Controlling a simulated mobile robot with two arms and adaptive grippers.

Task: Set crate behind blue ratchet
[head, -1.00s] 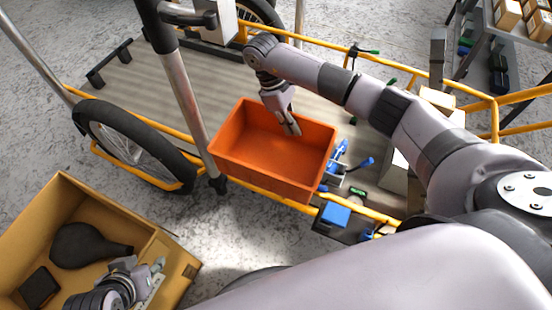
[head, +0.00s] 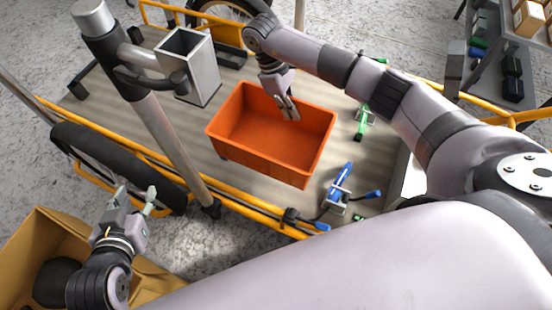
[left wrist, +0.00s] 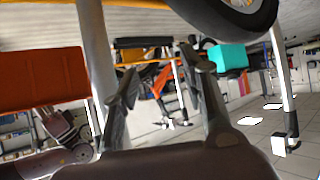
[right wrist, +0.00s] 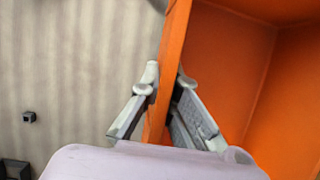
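The orange crate (head: 262,165) is over the cargo bike's slatted bed, open side up; I cannot tell whether it touches the bed. My right gripper (head: 288,112) is shut on its far wall, one finger on each side, as the right wrist view (right wrist: 168,85) shows. The blue ratchet (head: 339,190) lies near the bed's front rail, right of the crate's near right corner and apart from it. My left gripper (head: 135,200) is open and empty, near the front wheel-side rail; its spread fingers show in the left wrist view (left wrist: 160,80).
A green ratchet (head: 363,121) lies right of the crate. A grey post (head: 160,130) and square metal tube (head: 187,68) stand left. A cardboard box (head: 35,235) with a dark item sits on the floor at lower left. Bare bed (head: 120,95) shows left of the crate.

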